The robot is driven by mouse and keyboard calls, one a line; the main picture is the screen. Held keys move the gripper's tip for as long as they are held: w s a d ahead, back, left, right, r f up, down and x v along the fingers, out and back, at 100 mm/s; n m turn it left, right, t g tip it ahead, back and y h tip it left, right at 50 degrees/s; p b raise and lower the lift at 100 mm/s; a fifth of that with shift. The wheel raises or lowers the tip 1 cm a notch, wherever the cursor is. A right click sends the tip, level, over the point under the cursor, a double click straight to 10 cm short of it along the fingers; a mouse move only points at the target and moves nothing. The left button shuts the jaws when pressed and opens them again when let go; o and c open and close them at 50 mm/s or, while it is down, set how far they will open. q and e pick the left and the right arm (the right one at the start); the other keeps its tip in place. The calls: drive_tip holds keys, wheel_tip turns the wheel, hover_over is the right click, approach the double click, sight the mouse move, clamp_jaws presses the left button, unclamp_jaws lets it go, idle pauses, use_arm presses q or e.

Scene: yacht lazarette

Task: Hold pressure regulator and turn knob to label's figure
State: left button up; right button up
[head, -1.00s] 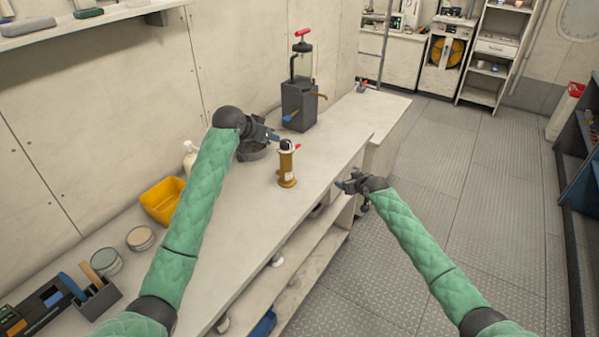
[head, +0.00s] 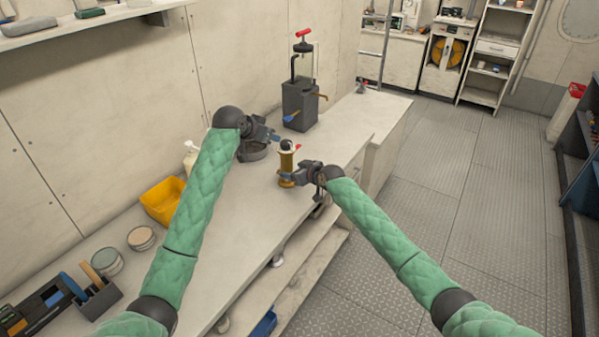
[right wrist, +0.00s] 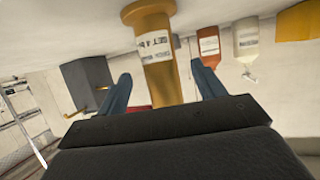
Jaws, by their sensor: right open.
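The brass pressure regulator (head: 287,163) stands upright on the bench, with a dark knob (head: 286,144) on top and a small red part (head: 297,148) at its side. The right wrist view shows its brass body (right wrist: 160,78) upside down, with a white label (right wrist: 155,46) that seems to read "SET 4 B…", partly unclear. My right gripper (head: 290,178) is open, its blue fingers on either side of the body. My left gripper (head: 274,137) is beside the knob, just left of it; its finger gap is too small to judge.
A grey pump unit (head: 299,105) with a red handle stands behind the regulator. A yellow bin (head: 160,203), white bottle (head: 191,158) and two tins stand to the left.

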sight(291, 169)
drive_tip(key=shift+x, duration=2.35)
drive_tip(key=shift+c, duration=0.2)
